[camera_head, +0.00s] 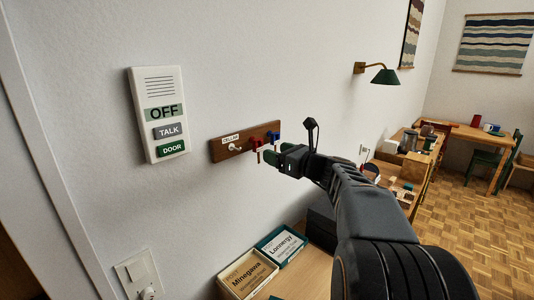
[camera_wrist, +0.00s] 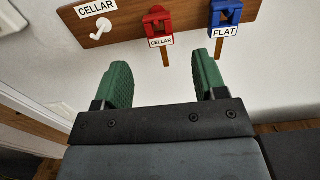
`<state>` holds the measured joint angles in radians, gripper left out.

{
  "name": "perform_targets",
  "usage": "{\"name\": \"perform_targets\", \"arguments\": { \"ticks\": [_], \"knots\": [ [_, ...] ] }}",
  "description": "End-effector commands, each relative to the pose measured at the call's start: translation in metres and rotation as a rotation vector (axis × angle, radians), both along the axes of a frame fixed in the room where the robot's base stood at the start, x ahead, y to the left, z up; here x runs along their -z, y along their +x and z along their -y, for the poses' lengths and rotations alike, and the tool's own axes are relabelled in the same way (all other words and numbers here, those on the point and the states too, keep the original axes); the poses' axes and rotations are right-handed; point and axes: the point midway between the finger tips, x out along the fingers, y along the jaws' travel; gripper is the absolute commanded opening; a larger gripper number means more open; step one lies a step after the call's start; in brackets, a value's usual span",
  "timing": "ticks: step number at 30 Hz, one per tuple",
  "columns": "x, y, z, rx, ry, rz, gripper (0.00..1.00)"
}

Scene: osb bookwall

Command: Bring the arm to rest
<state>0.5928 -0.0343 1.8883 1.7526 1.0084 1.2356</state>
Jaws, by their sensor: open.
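My arm reaches from the lower right toward the wall in the head view. My gripper (camera_head: 273,156) is just in front of a wooden key board on the wall. In the wrist view my gripper's green fingers (camera_wrist: 163,82) stand apart with nothing between them. The red key marked CELLAR (camera_wrist: 159,25) hangs on the board, above and between the fingers in that picture. The blue key marked FLAT (camera_wrist: 226,18) hangs to its right. I cannot tell how close the fingertips are to the keys.
The key board (camera_head: 232,151) has a bare white hook (camera_wrist: 96,30) under a CELLAR label. Below are trays marked Minegawa (camera_head: 247,276) and Lonnergy (camera_head: 281,246). A green lamp (camera_head: 385,76) juts from the wall. Parquet floor (camera_head: 450,230) is open at right.

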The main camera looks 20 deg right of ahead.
Motion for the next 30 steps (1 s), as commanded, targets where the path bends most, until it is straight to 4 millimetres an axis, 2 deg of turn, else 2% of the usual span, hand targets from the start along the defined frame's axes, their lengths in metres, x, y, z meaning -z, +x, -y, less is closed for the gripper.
{"name": "perform_targets", "arguments": {
  "ticks": [3, 10, 15, 20, 23, 25, 26, 28, 30],
  "knots": [
    [0.002, -0.023, 0.01, 0.004, -0.001, 0.002, 0.65],
    [0.001, -0.053, 0.023, 0.003, 0.0, 0.001, 0.65],
    [0.0, -0.064, 0.027, 0.0, -0.001, 0.0, 0.65],
    [0.0, -0.067, 0.028, 0.0, 0.0, -0.001, 0.65],
    [0.001, -0.067, 0.028, 0.003, -0.063, 0.021, 0.65],
    [0.012, -0.067, 0.029, 0.002, -0.195, 0.017, 0.65],
    [0.024, -0.068, 0.029, -0.007, -0.279, -0.001, 0.65],
    [0.062, -0.076, 0.027, -0.059, -0.521, -0.067, 0.65],
    [0.1, -0.09, 0.013, -0.176, -0.794, -0.123, 0.65]
  ]
}}
